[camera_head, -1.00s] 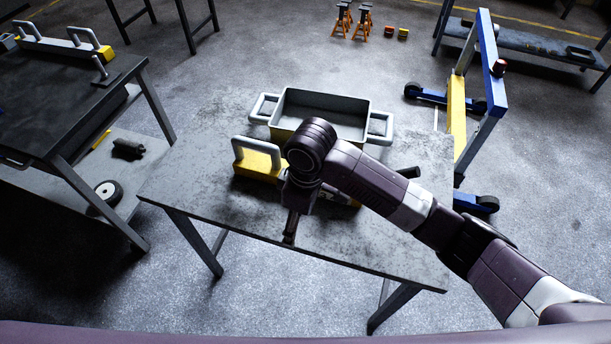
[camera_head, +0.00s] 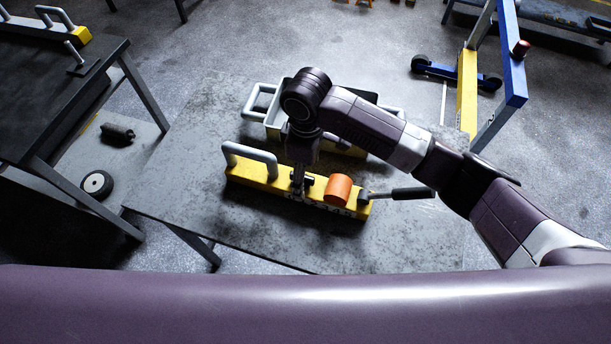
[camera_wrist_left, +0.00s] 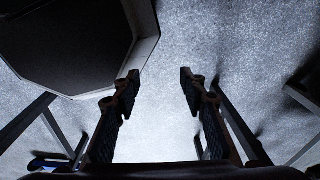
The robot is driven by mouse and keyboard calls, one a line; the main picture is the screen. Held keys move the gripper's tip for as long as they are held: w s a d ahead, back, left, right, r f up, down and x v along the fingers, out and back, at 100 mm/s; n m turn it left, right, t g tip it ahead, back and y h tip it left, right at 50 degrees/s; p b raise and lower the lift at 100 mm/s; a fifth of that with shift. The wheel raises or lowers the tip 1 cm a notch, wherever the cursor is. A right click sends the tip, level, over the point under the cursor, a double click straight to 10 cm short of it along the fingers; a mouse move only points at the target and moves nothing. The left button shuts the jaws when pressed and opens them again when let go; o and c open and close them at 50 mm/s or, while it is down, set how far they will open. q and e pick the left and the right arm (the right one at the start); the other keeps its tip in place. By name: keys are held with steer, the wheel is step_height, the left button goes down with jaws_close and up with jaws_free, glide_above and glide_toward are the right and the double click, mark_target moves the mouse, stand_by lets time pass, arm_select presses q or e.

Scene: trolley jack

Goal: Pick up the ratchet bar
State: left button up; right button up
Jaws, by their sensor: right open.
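A yellow bar (camera_head: 245,174) lies on the grey table, with a grey loop handle at its left end and an orange cylinder (camera_head: 338,189) on its right part. A short rod with a black grip (camera_head: 412,193) sticks out rightward at its right end. I cannot tell for sure which of these is the ratchet bar. My right gripper (camera_head: 298,188) points down at the middle of the yellow bar, between handle and cylinder. It is open; its fingertips are small and dark, so contact is unclear. My left gripper (camera_wrist_left: 160,85) is open and empty in the left wrist view.
A grey tray (camera_head: 262,115) with side handles stands behind the yellow bar, partly hidden by my right arm. The table's (camera_head: 205,120) left and front parts are clear. A dark workbench (camera_head: 60,110) stands at left, a blue and yellow frame (camera_head: 467,95) at right.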

mark_target(306, 183)
steer(key=shift+s+a+f+p, duration=0.15)
steer(key=shift+f+p, duration=0.4)
steer(key=shift+f, duration=0.65)
steer(key=f, duration=0.2)
steer(key=shift+w+f, duration=0.25)
steer(key=shift+f, duration=0.05)
steer(key=shift+f+p, duration=0.3)
steer(key=shift+f, duration=0.15)
steer(key=c, duration=1.2)
jaws_close()
arm_select(q)
steer(key=shift+s+r, duration=0.8)
steer(key=shift+r, duration=0.15)
arm_select(e)
steer(key=shift+w+r, duration=0.15)
